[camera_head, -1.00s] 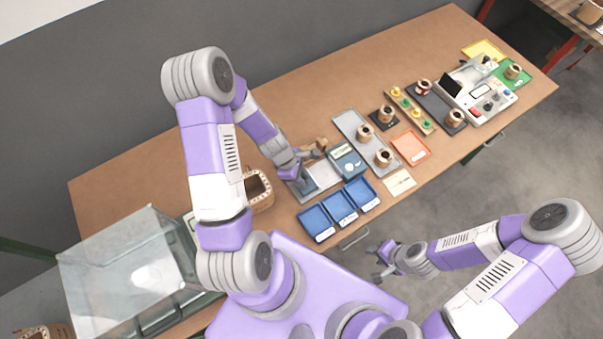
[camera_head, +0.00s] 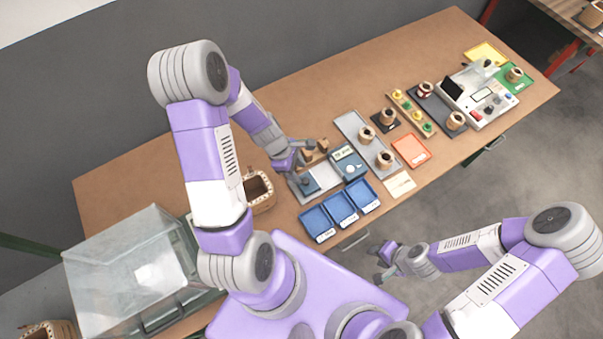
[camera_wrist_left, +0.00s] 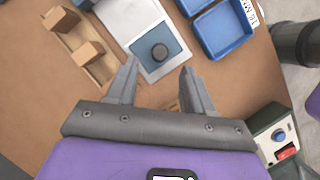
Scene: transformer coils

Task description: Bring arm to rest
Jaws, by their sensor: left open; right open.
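My left arm (camera_head: 205,150) reaches over the workbench (camera_head: 130,185) from the left. Its gripper (camera_head: 303,158) is above the bench near a grey plate with a blue square pad. In the left wrist view the gripper (camera_wrist_left: 158,88) has its fingers apart with nothing between them. Beyond the fingertips lies the blue pad (camera_wrist_left: 165,42) with a dark round knob. My right gripper (camera_head: 381,262) hangs over the floor in front of the bench, open and empty.
Blue trays (camera_head: 321,223) stand at the bench's front edge. A wooden rack (camera_wrist_left: 78,45) lies beside the pad. A wicker basket (camera_head: 262,198) and a clear box (camera_head: 130,260) stand left. Coils (camera_head: 385,158), an orange tray (camera_head: 411,149) and a tester (camera_head: 478,98) stand right.

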